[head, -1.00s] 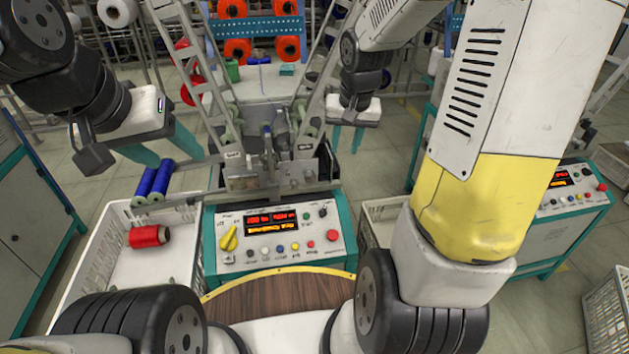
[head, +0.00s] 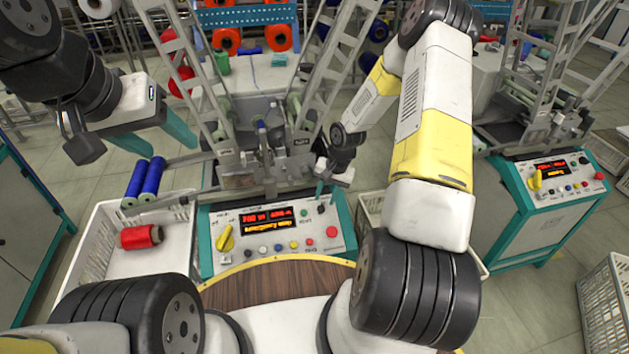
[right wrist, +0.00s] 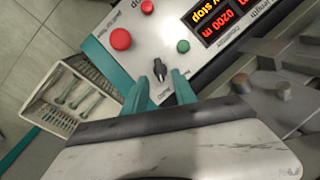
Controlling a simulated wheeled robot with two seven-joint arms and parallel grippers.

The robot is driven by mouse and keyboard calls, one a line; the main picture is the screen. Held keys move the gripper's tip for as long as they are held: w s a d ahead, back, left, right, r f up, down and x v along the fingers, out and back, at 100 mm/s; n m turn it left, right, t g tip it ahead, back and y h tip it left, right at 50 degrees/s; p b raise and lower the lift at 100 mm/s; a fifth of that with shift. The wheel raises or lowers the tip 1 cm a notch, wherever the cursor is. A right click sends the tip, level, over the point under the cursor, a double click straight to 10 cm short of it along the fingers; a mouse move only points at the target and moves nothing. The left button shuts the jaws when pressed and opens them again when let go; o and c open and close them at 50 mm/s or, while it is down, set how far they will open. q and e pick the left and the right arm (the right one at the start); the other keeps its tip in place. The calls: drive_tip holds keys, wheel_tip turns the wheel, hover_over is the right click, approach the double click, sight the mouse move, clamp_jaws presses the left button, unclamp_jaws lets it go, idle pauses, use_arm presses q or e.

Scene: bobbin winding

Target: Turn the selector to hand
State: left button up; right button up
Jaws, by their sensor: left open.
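The selector (right wrist: 160,70) is a small black knob on the white face of the control panel (head: 235,213). In the right wrist view it lies between and just beyond the teal fingertips of my right gripper (right wrist: 159,80), which is open and empty. I cannot tell if they touch. Small print beside the knob is too blurred to read surely. In the head view my right gripper (head: 321,188) hangs over the panel's upper right corner. My left gripper (head: 172,150) is open and empty, above the blue bobbins at the left.
The panel carries a yellow knob (head: 226,238), a red button (head: 332,231), a green button (right wrist: 183,46) and a lit display (head: 268,218). A white crate (head: 100,235) with a red bobbin (head: 142,237) stands left. Machine frame parts (right wrist: 265,90) are close to my right gripper.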

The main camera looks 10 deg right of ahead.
sight(321, 206)
drive_tip(key=shift+x, duration=1.8)
clamp_jaws()
drive_tip(key=shift+n, duration=0.4)
drive_tip(key=n+h, duration=0.1)
drive_tip(key=n, duration=0.1)
drive_tip(key=n+h, duration=0.1)
drive_tip(key=n, duration=0.2)
drive_tip(key=shift+a, duration=0.35)
drive_tip(key=n+h, duration=0.2)
drive_tip(key=n, duration=0.3)
drive_tip(key=shift+a, duration=0.15)
